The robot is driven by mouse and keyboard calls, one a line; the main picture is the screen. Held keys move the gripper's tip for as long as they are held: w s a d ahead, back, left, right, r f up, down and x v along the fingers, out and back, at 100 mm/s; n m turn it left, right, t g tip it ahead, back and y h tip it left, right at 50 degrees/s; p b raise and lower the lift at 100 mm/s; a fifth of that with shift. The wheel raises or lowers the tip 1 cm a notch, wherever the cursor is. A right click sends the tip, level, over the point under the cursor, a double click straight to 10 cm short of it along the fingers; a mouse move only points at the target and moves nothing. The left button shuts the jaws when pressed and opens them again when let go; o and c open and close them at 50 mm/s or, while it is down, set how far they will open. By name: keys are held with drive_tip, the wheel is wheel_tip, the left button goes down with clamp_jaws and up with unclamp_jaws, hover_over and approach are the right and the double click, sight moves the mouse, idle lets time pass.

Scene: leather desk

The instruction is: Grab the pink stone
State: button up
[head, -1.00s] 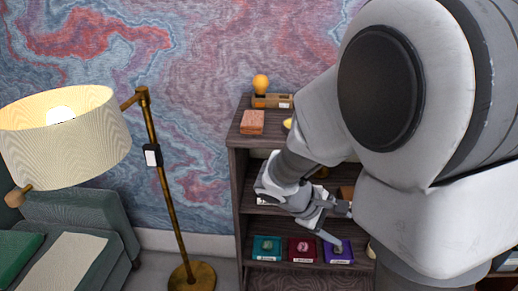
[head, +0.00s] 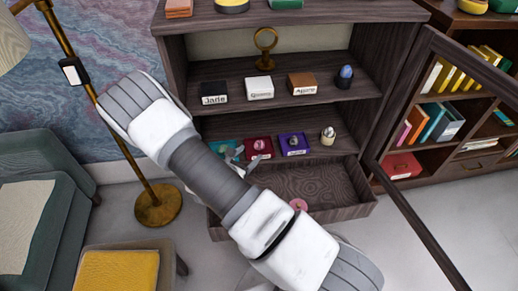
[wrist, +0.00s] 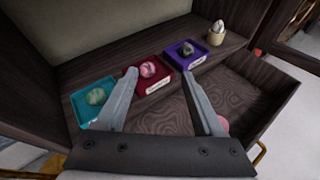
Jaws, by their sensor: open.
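A pink stone (wrist: 148,69) sits on a maroon tray (wrist: 154,86) on the lower shelf, between a teal tray with a greenish stone (wrist: 96,97) and a purple tray with a dark grey stone (wrist: 187,49). In the head view the pink stone (head: 258,144) shows small beyond my gripper (head: 238,155). In the wrist view my gripper (wrist: 159,74) is open and empty. Its left finger reaches past the near left side of the maroon tray; its right finger lies to the right, over the drawer.
Below the shelf a wooden drawer (head: 338,190) is pulled out, with a pink round object (head: 298,204) in it, partly hidden by my finger in the wrist view. A small pot with a white stone (head: 328,134) stands right of the trays. An open door frame (head: 422,235) stands at right.

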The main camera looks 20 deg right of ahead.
wheel_tip(320, 180, down, 6)
drive_tip(key=a+n+t+y, duration=0.1)
drive_tip(key=a+n, duration=0.1)
drive_tip(key=n, duration=0.1)
drive_tip(key=b, duration=0.4)
approach(258, 148)
drive_tip(key=x, duration=0.4)
drive_tip(key=shift+d+f, duration=0.2)
drive_tip(key=shift+d, duration=0.1)
drive_tip(key=shift+w+a+b+x, duration=0.1)
drive_tip(key=shift+b+x, duration=0.6)
drive_tip(key=shift+x, duration=0.85)
drive_tip(key=shift+w+a+b+x, duration=0.15)
drive_tip(key=shift+b+x, duration=0.5)
drive_tip(key=shift+x, duration=0.9)
drive_tip(key=shift+r, duration=0.1)
clamp_jaws()
